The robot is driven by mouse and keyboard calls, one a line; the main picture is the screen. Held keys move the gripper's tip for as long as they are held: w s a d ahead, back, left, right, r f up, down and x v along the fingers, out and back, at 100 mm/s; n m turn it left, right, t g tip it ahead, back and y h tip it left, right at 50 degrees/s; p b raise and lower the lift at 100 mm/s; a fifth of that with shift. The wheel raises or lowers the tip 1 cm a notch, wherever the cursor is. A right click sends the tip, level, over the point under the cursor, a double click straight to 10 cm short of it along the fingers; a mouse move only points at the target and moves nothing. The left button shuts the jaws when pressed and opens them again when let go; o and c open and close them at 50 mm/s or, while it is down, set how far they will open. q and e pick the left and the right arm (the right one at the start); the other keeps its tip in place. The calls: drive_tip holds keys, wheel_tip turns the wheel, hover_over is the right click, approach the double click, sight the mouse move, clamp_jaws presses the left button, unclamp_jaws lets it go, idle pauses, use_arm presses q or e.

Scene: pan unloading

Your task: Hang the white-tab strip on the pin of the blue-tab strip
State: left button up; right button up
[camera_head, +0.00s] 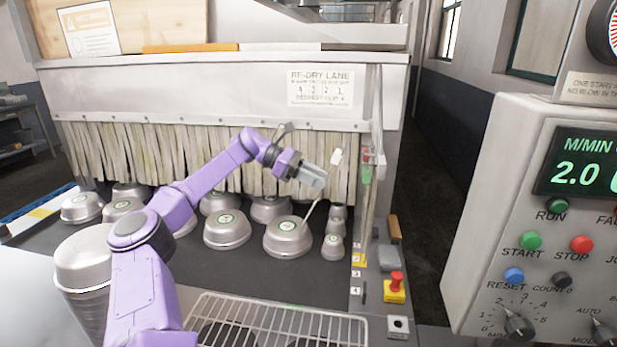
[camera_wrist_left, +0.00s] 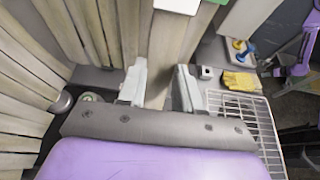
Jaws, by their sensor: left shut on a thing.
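My left gripper (camera_head: 318,178) is in front of the curtain of the re-dry lane, near its right end. It is shut on the white-tab strip, a pale beige strip (camera_wrist_left: 160,60) that shows between the fingers in the left wrist view. Its white tab (camera_head: 337,156) sticks up just beyond the fingers, and its tail (camera_head: 311,210) hangs below them at a slant. The white tab also shows at the top of the left wrist view (camera_wrist_left: 178,5). I cannot make out the blue-tab strip or its pin. My right gripper is not seen.
Several upturned metal pans (camera_head: 288,237) stand on the dark belt under the curtain (camera_head: 110,150). A wire rack (camera_head: 280,320) is in front. A red stop button on a yellow box (camera_head: 396,288) and a control panel (camera_head: 545,230) are at the right. Green and pinkish tabs (camera_head: 367,174) show by the right post.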

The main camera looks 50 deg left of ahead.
use_arm(q)
drive_tip(key=shift+w+d+f, duration=0.1)
drive_tip(key=shift+w+d, duration=0.9)
drive_tip(key=shift+d, duration=0.25)
drive_tip(key=shift+w+d+f+b, duration=0.2)
drive_tip(key=shift+w+d+b, duration=0.85)
drive_tip(key=shift+b, duration=0.35)
drive_tip(key=o, duration=1.1)
drive_tip(key=shift+d, duration=0.15)
drive_tip(key=shift+o, duration=0.2)
drive_tip(key=b, duration=0.3)
approach(328, 178)
drive_tip(key=shift+w+d+f, duration=0.25)
drive_tip(key=shift+w+d, duration=0.65)
drive_tip(key=shift+w, duration=0.1)
